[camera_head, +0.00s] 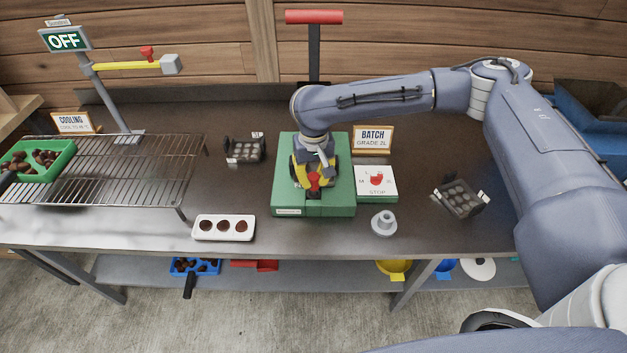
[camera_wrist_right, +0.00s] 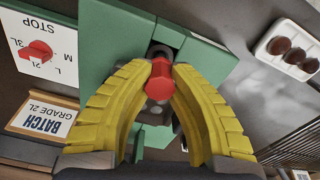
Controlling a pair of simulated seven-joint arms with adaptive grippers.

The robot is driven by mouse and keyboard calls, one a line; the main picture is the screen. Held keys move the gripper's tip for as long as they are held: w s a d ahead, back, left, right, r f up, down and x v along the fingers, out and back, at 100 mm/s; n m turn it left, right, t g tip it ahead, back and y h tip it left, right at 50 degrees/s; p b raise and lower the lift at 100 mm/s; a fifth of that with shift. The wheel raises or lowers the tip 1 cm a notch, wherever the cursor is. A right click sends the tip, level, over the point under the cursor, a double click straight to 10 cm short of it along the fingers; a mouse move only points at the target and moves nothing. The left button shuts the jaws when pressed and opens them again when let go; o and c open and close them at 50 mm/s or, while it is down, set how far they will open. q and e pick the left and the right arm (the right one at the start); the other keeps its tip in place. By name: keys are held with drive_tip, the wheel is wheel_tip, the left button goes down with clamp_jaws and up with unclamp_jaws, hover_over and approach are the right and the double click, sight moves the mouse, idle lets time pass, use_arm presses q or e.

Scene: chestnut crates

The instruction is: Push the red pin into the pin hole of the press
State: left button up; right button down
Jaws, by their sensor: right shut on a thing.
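The green press (camera_head: 285,190) stands in the middle of the table, and a tall lever with a red crossbar (camera_head: 314,17) rises behind it. My right gripper (camera_head: 314,186) is over the press, pointing down. Its yellow fingers are shut on the red pin (camera_head: 314,179). In the right wrist view the red pin (camera_wrist_right: 158,82) sits between the fingertips, beside a dark slot in the green press (camera_wrist_right: 112,42). The pin hole is mostly hidden by the pin and fingers, so I cannot tell how deep the pin is. My left gripper is not in view.
A white STOP dial plate (camera_head: 376,193) and a BATCH sign (camera_head: 372,139) stand right of the press. A grey knobbed piece (camera_head: 384,223), a white three-cup tray (camera_head: 223,238) and a dark mould (camera_head: 245,149) are nearby. A wire rack (camera_head: 105,165) is at left.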

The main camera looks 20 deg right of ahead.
drive_tip(key=shift+r, duration=0.85)
drive_tip(key=shift+r, duration=0.15)
idle(0.3)
drive_tip(key=shift+f, duration=2.4)
idle(1.0)
drive_tip(key=c, duration=1.3)
unclamp_jaws()
wheel_tip(320, 180, up, 12)
drive_tip(key=shift+r, duration=0.1)
